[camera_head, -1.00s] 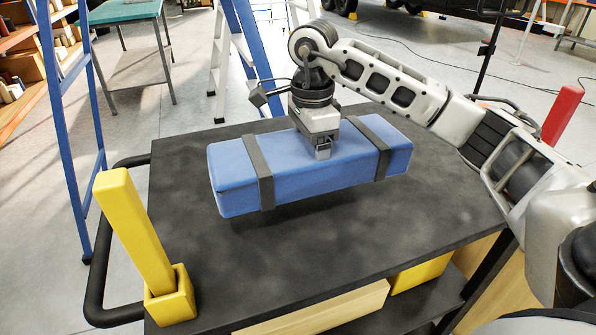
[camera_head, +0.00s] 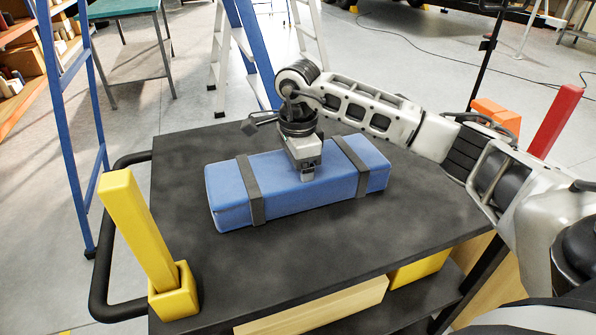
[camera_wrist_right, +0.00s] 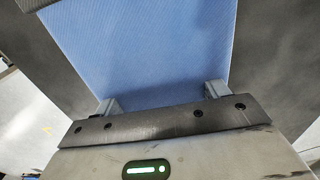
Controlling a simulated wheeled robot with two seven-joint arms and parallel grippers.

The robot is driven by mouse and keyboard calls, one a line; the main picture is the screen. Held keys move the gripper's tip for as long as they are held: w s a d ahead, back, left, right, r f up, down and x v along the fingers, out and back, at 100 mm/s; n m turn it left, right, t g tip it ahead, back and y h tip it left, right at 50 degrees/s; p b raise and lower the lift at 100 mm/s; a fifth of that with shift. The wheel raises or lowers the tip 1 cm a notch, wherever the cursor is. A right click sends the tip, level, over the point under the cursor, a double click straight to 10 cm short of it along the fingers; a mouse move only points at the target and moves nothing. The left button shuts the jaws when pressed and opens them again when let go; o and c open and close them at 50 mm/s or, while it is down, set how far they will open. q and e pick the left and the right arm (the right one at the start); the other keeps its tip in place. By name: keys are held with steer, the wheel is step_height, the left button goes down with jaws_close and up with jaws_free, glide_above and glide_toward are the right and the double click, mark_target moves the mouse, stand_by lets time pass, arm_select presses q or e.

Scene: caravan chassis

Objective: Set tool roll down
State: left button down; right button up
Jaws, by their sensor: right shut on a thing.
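The tool roll (camera_head: 290,190) is a long blue padded block with two dark straps. It lies level at the dark cart top (camera_head: 400,215), close to or touching it; I cannot tell if a thin gap remains. My right gripper (camera_head: 307,175) comes down from above on its middle, between the straps, and is shut on it. In the right wrist view the blue fabric (camera_wrist_right: 150,50) runs between the two fingers (camera_wrist_right: 160,97). My left gripper is not in view.
A yellow post in a yellow socket (camera_head: 140,240) stands at the cart's front left corner. A red post (camera_head: 556,120) stands at the right. Boxes (camera_head: 315,308) sit on the lower shelf. The cart top around the roll is clear.

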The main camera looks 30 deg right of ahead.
steer(key=o, duration=1.5)
step_height(320, 180, up, 12)
steer(key=shift+r, duration=0.1)
